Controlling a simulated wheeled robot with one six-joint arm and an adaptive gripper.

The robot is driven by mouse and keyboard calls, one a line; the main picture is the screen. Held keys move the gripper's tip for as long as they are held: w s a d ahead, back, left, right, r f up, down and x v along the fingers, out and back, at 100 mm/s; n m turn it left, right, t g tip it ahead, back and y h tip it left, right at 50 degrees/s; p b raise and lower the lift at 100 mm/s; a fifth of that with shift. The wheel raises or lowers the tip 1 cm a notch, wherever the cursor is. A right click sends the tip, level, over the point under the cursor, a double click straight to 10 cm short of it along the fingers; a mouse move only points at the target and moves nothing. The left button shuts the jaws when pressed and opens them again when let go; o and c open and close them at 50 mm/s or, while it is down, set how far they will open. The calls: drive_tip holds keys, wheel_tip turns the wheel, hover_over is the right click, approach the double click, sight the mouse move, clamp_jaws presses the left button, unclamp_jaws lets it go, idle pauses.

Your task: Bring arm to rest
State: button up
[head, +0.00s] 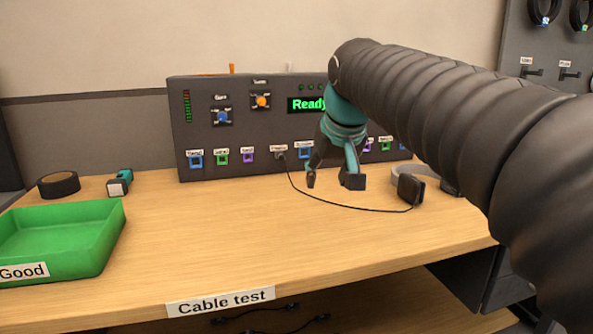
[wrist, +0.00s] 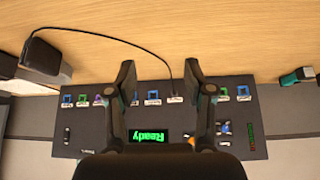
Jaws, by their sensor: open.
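My gripper (head: 333,180) is open and empty, held above the table in front of the dark test panel (head: 230,135). In the wrist view its two fingers (wrist: 160,83) are spread apart with nothing between them, and the panel (wrist: 200,125) shows upside down behind them. The panel's screen reads "Ready" in green. My dark, ribbed arm covers the panel's right part in the head view. A thin black cable runs from a socket on the panel to a black block (head: 410,190) on the table at right; this block also shows in the wrist view (wrist: 42,57).
A green tray (head: 112,238) labelled "Good" stands at the table's left. The front middle of the table (head: 230,240) is clear. Cables lie on a lower shelf.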

drive_tip(key=s+d+f+m, duration=0.1)
drive_tip(key=s+d+f, duration=0.4)
drive_tip(key=s+f, duration=0.6)
drive_tip(key=s+d+f+m+h, duration=0.1)
drive_tip(key=s+d+f, duration=0.4)
drive_tip(key=s+f, duration=0.6)
drive_tip(key=shift+s+f+g, duration=0.15)
drive_tip(key=shift+s+g, duration=0.15)
drive_tip(key=shift+s, duration=0.55)
